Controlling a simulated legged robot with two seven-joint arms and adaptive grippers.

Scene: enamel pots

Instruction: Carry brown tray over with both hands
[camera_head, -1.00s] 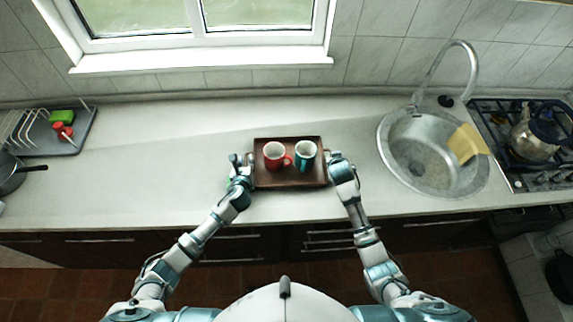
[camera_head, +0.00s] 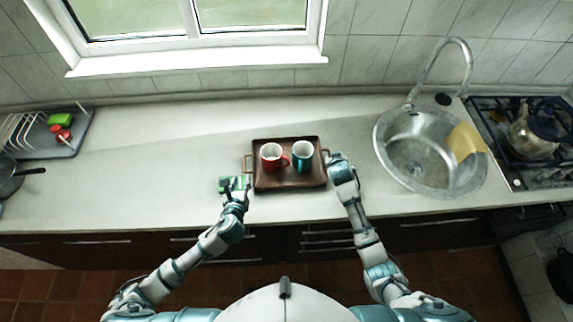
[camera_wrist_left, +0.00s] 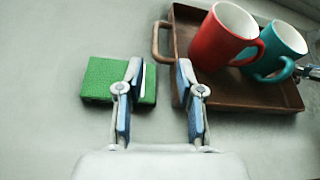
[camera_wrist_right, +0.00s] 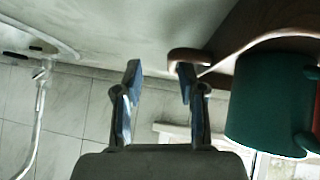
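The brown tray (camera_head: 262,184) lies on the counter with a red mug (camera_head: 271,157) and a teal mug (camera_head: 302,156) upright on it. My left gripper (camera_head: 236,187) is open and empty, in front of and to the left of the tray. In the left wrist view, the tray's left handle (camera_wrist_left: 156,42) is clear of its fingers (camera_wrist_left: 159,77). My right gripper (camera_head: 337,158) is at the tray's right end. In the right wrist view its fingers (camera_wrist_right: 159,75) are apart, one of them overlapping the tray handle (camera_wrist_right: 183,54); contact is unclear.
A green block (camera_head: 226,183) lies on the counter beside my left gripper, partly behind a finger in the left wrist view (camera_wrist_left: 105,78). A sink (camera_head: 425,155) is to the right, with a stove and kettle (camera_head: 532,137) beyond. A dish rack (camera_head: 67,150) stands far left. Counter between is clear.

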